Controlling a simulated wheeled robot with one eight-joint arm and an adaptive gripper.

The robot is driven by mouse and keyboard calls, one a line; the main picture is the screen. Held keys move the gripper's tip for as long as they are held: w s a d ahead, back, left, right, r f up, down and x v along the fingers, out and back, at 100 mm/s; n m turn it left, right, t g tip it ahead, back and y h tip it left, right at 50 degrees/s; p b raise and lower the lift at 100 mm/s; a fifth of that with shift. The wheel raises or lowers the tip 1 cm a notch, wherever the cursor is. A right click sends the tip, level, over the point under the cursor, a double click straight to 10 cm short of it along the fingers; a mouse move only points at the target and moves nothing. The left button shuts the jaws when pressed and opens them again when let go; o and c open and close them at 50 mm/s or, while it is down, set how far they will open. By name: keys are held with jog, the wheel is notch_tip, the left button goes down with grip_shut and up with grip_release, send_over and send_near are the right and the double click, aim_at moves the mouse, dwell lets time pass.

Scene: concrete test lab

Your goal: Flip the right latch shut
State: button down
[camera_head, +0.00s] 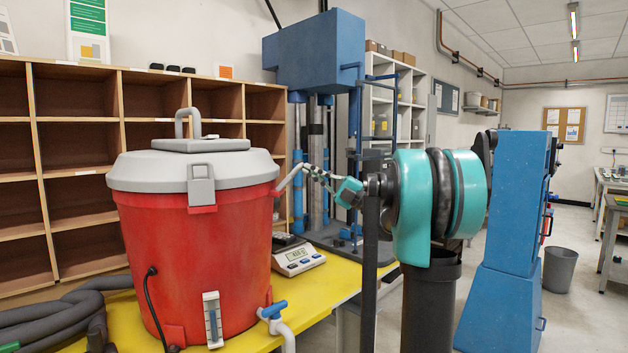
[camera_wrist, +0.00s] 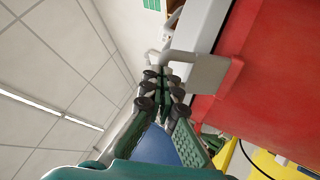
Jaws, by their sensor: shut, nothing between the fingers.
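The red drum (camera_head: 195,250) with a grey lid (camera_head: 160,172) stands upright on the yellow table. The right latch (camera_head: 290,178) is a pale grey lever sticking out and up from the drum's right side, tilted away from the wall. In the wrist view the latch (camera_wrist: 205,70) shows as a grey plate against the red wall, with a bent bar at its outer end. My gripper (camera_head: 314,171) is shut and empty, its fingertips at the latch's outer end. The fingertips (camera_wrist: 163,72) also show close beside the bar in the wrist view; I cannot tell whether they touch.
A front latch (camera_head: 201,184) lies flat against the drum. A blue tap (camera_head: 273,309) juts from the drum's lower right. A blue press (camera_head: 318,52) stands behind; dark hoses (camera_head: 60,312) lie left.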

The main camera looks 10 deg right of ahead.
aim_at(294, 176)
jog(key=a+r+h, duration=0.1)
jog(key=a+r+g+h, duration=0.1)
jog(key=h, duration=0.1)
jog(key=w+a+r+g+h, duration=0.1)
jog(key=r+h, duration=0.1)
jog(key=shift+a, duration=0.2)
jog(key=shift+w+a+r+g+h, duration=0.15)
jog(key=shift+a+r+h, duration=0.1)
jog(key=shift+a+h, duration=0.2)
jog(key=shift+w+a+r+g+h, duration=0.1)
jog(key=shift+a+r+g+h, duration=0.15)
jog(key=shift+h, duration=0.2)
jog(key=shift+w+a+r+t, duration=0.1)
jog(key=shift+w+a+t, duration=0.15)
jog(key=shift+a, duration=0.25)
